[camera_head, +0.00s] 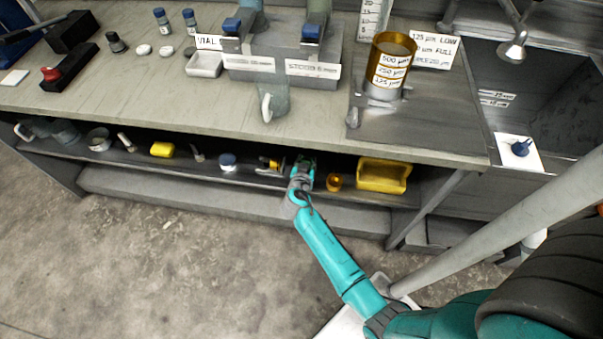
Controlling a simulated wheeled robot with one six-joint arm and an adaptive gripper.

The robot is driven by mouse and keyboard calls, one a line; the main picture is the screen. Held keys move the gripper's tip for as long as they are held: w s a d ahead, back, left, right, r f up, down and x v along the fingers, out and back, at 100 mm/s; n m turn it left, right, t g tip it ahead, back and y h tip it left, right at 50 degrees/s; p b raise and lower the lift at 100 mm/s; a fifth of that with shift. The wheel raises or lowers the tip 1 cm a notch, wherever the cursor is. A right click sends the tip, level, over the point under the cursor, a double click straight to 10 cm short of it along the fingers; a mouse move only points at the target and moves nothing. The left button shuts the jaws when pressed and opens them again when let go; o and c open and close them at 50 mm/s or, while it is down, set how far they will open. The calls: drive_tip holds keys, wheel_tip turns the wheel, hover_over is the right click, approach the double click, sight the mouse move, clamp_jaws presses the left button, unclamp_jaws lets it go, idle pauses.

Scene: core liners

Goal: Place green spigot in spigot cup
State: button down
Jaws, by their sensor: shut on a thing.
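My gripper (303,171) reaches to the lower shelf under the bench, at the end of my teal arm. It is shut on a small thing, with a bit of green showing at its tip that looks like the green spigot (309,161). The spigot's shape is mostly hidden by the gripper at this size. A small amber cup (334,182), which may be the spigot cup, stands on the shelf just right of the gripper. A small gap shows between them. I cannot see into the cup clearly.
A yellow bin (383,176) stands right of the cup. A yellow-and-dark item (269,164) lies close left of the gripper. Mugs, a yellow block (162,149) and a blue-topped jar (228,161) sit farther left. The bench top (180,100) overhangs the shelf.

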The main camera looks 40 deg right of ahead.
drive_tip(key=shift+f, duration=3.35)
drive_tip(key=c, duration=0.7)
unclamp_jaws()
drive_tip(key=shift+f, duration=0.1)
drive_tip(key=shift+c, duration=0.2)
drive_tip(key=shift+s+a+r, duration=0.1)
drive_tip(key=shift+a+r, duration=0.05)
drive_tip(key=shift+r, duration=0.05)
drive_tip(key=v, duration=1.1)
drive_tip(key=shift+s+a+r, duration=0.15)
drive_tip(key=shift+a+r, duration=0.05)
drive_tip(key=shift+r, duration=0.05)
